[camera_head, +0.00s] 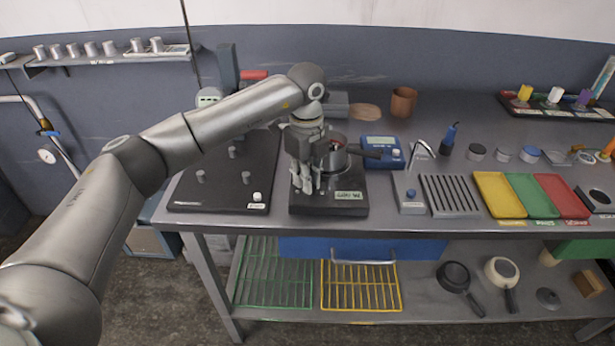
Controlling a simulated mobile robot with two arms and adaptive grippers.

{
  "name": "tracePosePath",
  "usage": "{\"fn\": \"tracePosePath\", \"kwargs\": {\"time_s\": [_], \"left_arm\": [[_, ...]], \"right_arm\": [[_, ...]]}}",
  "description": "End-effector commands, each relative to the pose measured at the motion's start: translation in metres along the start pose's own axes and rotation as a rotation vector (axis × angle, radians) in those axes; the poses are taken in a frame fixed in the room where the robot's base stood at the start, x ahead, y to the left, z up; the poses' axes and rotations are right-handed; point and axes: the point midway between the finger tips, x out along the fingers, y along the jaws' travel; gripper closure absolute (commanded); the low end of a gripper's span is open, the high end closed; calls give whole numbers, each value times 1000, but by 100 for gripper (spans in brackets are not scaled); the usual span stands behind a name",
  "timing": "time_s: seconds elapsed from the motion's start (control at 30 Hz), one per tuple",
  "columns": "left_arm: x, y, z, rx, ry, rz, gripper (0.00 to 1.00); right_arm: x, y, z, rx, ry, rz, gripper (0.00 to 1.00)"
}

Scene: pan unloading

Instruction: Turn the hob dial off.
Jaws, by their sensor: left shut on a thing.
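The hob (330,207) is a black block near the front edge of the bench, with a pale green label at its front right. A dark pan (337,160) stands on it, its handle pointing right. My left gripper (306,188) reaches down over the front left of the hob, beside the pan, with its fingers closed low at the hob top. The hob dial is hidden between and behind the fingers, so its setting cannot be read. My right gripper is not in view.
A black board (222,190) with several pegs lies left of the hob. A blue scale-like device (380,148) sits behind right, near the pan handle. A slotted drain rack (449,193) and yellow, green and red trays (497,192) stand farther right. Wire racks and pans lie on the shelf below.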

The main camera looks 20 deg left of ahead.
Motion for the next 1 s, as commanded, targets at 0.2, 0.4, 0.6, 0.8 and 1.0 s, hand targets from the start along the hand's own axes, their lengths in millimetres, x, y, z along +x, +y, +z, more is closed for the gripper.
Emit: {"fn": "tracePosePath", "kwargs": {"time_s": [0.2,0.4,0.6,0.8,1.0], "left_arm": [[-2,2,1,-208,0,-5,100],[-2,4,0,-391,0,-5,100],[-1,5,0,-548,-1,-4,100],[-2,6,-1,-661,-1,-4,100],[-2,7,-1,-726,-1,-5,100]], "right_arm": [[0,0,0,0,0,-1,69],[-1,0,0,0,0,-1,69],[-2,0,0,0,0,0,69],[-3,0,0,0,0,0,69],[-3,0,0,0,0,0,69]]}}
